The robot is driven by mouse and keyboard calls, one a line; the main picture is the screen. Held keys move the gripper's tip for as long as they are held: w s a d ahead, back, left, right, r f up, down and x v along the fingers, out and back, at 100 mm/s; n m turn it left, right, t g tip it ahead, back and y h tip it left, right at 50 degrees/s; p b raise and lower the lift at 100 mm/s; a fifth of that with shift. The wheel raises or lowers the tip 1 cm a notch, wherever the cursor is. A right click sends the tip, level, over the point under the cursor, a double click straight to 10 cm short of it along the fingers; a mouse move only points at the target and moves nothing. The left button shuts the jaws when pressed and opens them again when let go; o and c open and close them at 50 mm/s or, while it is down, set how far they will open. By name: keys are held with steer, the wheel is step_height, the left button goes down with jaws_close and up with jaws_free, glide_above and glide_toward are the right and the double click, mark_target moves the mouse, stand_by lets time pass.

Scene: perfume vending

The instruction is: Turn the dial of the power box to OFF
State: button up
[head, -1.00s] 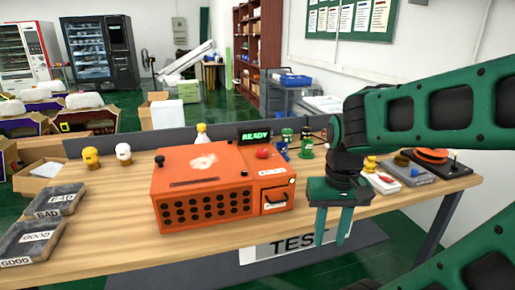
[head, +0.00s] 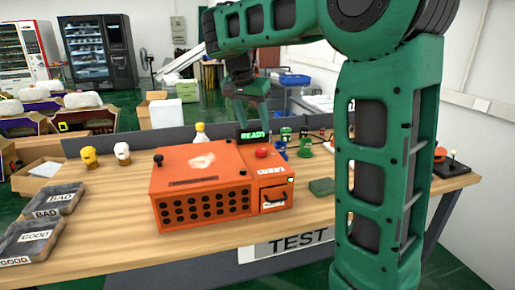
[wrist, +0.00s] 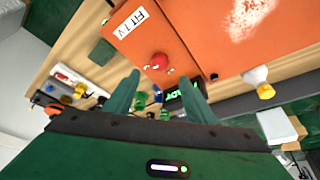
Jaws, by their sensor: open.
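No box marked as the power box or OFF is readable, so I cannot tell which dial is meant. A grey unit (wrist: 77,88) with a yellow part stands among small devices; my arm hides most of these in the head view. An orange disc (head: 440,155) and a black-knobbed lever box (head: 454,165) show at the table's right end. My gripper (head: 251,112) is open and empty, raised above the table's back edge behind the orange machine. In the wrist view my gripper (wrist: 160,78) points toward the machine's red button (wrist: 158,62), apart from it.
The orange machine (head: 200,176) fills the table's middle, with a READY display (head: 252,136) and small bottles (head: 305,146) behind. A green block (head: 321,186) lies right of it. BAD (head: 52,200) and GOOD (head: 35,240) trays stand left. The front table strip is clear.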

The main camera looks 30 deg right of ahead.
mark_target(260, 149)
steer(key=x, duration=1)
steer(key=shift+w+d+f, duration=0.1)
steer(key=shift+d+f, duration=0.1)
steer(key=shift+f, duration=0.1)
steer(key=shift+c, duration=0.5)
steer(key=c, duration=0.9)
